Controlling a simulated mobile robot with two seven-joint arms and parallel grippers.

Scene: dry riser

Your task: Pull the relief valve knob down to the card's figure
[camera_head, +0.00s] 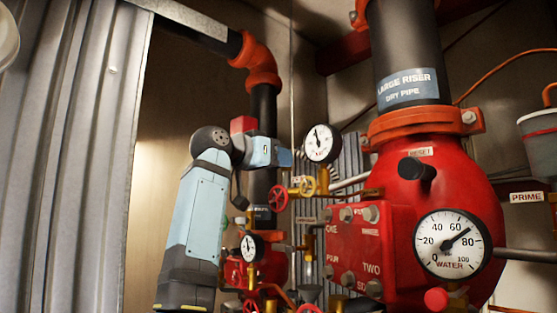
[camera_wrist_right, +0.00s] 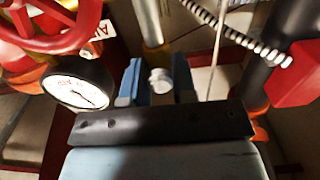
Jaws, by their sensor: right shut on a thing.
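My right gripper (camera_head: 284,156) reaches in at mid-height in the head view, in front of the dark vertical pipe and just left of a white dial gauge (camera_head: 322,143). In the right wrist view, its two blue fingers (camera_wrist_right: 158,82) are shut on a small pale round knob (camera_wrist_right: 160,80). Which valve the knob belongs to is hard to tell, and in the head view the gripper hides it. The large WATER gauge (camera_head: 453,243) has its needle between 60 and 80. I cannot make out a card with a figure. My left gripper is not in view.
A red riser body (camera_head: 465,175) and red valve box (camera_head: 350,250) fill the right side. Red handwheels (camera_head: 278,198) and a small gauge (camera_head: 250,248) sit close below the gripper. A thin cord (camera_wrist_right: 216,50) hangs beside the fingers. Corrugated metal (camera_head: 75,130) stands at left.

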